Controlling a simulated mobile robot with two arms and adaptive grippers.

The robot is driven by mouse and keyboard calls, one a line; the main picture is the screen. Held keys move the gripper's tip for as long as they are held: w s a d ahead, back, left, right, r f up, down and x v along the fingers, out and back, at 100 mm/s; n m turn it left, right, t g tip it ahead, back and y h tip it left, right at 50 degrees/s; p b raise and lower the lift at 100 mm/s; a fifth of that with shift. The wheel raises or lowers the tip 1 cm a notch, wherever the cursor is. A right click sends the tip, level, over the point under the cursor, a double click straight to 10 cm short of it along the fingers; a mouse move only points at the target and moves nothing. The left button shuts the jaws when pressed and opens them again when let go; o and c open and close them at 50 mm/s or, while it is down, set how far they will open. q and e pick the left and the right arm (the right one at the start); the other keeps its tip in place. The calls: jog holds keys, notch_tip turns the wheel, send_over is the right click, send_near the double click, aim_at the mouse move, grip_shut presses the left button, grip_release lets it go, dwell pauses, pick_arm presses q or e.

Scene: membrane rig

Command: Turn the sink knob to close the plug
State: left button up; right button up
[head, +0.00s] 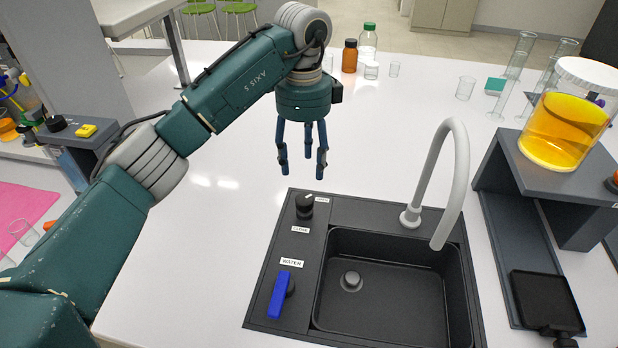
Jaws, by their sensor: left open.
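The black sink knob (304,206) stands at the top left of the dark sink's rim (310,255). A label reading "CLOSE" lies just below it, and another label, partly hidden, is at its upper right. The plug (351,281) is a small round piece in the floor of the basin; I cannot tell whether it is closed. My left gripper (303,172) hangs with its blue fingers pointing down, open and empty, above and behind the knob and apart from it. My right gripper is not in view.
A blue water lever (280,295) sits on the rim in front of the knob. A grey faucet (455,180) arches over the basin. A dark stand (508,165) with a jar of orange liquid (562,130) is at right. Bottles and glassware stand behind. The white counter (215,240) left of the sink is clear.

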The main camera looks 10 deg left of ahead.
aim_at(304, 198)
pick_arm(q)
jog(key=f, duration=0.3)
jog(key=f+p, duration=0.1)
jog(key=f, duration=0.2)
jog(key=f+p, duration=0.1)
jog(key=f, duration=0.2)
jog(key=shift+s+f, duration=0.1)
jog(key=shift+s, duration=0.15)
jog(key=shift+f+p, duration=0.35)
jog(key=shift+f, duration=0.25)
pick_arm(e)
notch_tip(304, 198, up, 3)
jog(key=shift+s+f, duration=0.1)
pick_arm(q)
jog(key=c, duration=1.2)
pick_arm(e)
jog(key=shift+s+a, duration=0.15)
